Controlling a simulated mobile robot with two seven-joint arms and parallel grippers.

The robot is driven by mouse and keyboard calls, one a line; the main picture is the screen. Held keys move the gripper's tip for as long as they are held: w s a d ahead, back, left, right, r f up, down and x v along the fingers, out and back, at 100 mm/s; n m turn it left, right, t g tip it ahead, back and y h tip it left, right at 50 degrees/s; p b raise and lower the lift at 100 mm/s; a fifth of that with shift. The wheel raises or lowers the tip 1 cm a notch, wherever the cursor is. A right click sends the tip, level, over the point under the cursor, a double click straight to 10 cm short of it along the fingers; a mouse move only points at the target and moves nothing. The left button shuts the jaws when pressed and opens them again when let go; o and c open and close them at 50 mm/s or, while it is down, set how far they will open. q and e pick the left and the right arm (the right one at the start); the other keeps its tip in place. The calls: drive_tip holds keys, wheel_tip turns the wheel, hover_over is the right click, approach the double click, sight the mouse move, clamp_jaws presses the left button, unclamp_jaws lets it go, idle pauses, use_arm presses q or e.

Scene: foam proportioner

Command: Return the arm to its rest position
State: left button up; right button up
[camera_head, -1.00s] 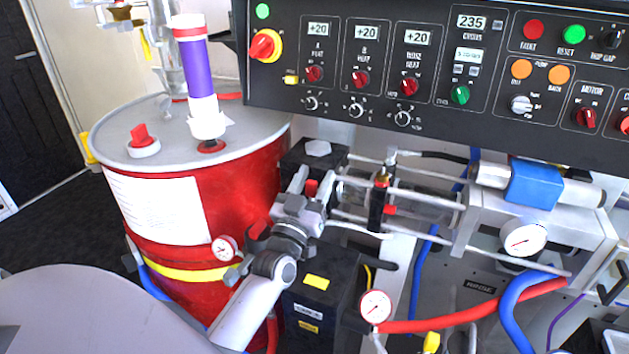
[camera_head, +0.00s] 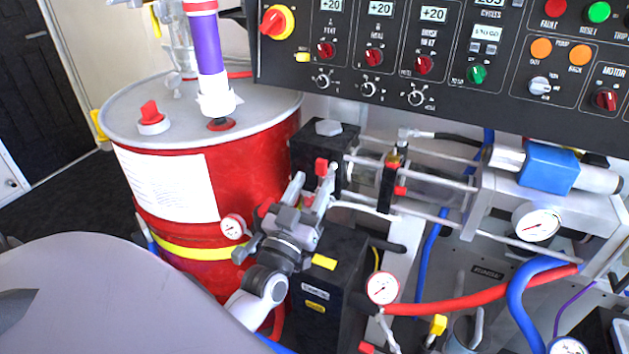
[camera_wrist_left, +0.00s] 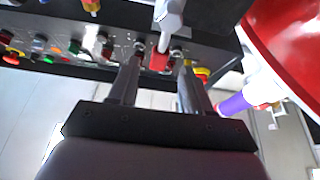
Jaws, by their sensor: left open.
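My left gripper (camera_head: 311,182) is open in the head view, its two grey fingers pointing up and away, in front of the black pump block (camera_head: 325,141) and right of the red drum (camera_head: 262,150). A small red part (camera_head: 321,167) shows by the tip of the right finger; I cannot tell whether they touch. In the left wrist view the two dark fingers stand apart, and a red part (camera_wrist_left: 160,61) with a light grey piece in front appears between their tips. My left arm comes in from the lower left. My right gripper is out of view.
The control panel (camera_head: 447,85) spans the upper right. A pressure gauge (camera_head: 382,288), a red hose (camera_head: 480,302) and a blue hose (camera_head: 518,311) lie to the right. A gauge on the drum (camera_head: 233,227) is close left of the gripper. Dark floor (camera_head: 75,203) is open at far left.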

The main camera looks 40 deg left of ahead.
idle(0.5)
use_arm(q)
drive_tip(key=s+d+f+m+g+h+p, duration=0.1)
drive_tip(key=s+d+f+g, duration=0.4)
drive_tip(key=f, duration=0.5)
drive_tip(key=s+d+f+m+g+h+p, duration=0.2)
drive_tip(key=s+d+f+m+g+h, duration=0.2)
drive_tip(key=s+d+f, duration=0.5)
drive_tip(key=s+f+g+h, duration=0.2)
drive_tip(key=s, duration=0.1)
drive_tip(key=shift+g+h, duration=0.3)
drive_tip(key=shift+c, duration=0.6)
drive_tip(key=shift+a, duration=0.1)
